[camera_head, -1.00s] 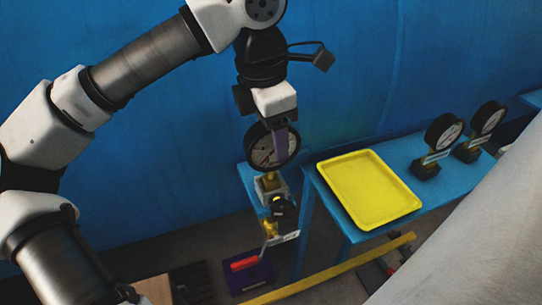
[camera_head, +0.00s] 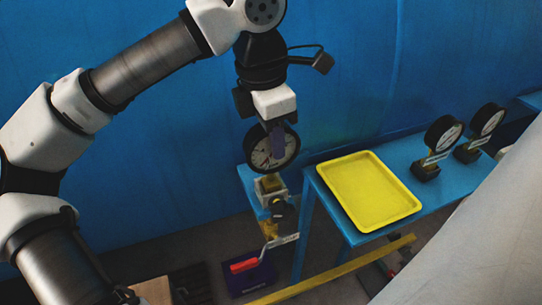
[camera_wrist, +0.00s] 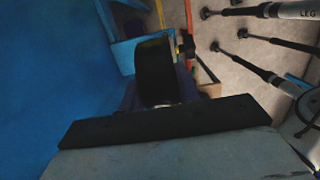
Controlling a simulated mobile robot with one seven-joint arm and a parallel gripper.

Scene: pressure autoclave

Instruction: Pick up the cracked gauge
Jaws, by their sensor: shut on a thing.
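A round gauge (camera_head: 265,157) with a black rim and pale dial is held in my gripper (camera_head: 279,142). Its purple finger crosses the upper right of the dial, and the jaws are shut on it. Any crack is too small to tell. The gauge hangs just above the brass and white valve fitting (camera_head: 270,186); I cannot tell whether its stem still touches the fitting. In the wrist view the gauge (camera_wrist: 154,70) shows edge-on as a dark disc, with brass at its right, between the purple fingers.
A yellow tray (camera_head: 368,190), empty, lies on the blue table (camera_head: 405,153). Two more gauges (camera_head: 441,135) (camera_head: 488,121) stand upright at its right. A red-handled lever (camera_head: 246,265) and a yellow rail (camera_head: 335,272) lie below. A blue wall is behind.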

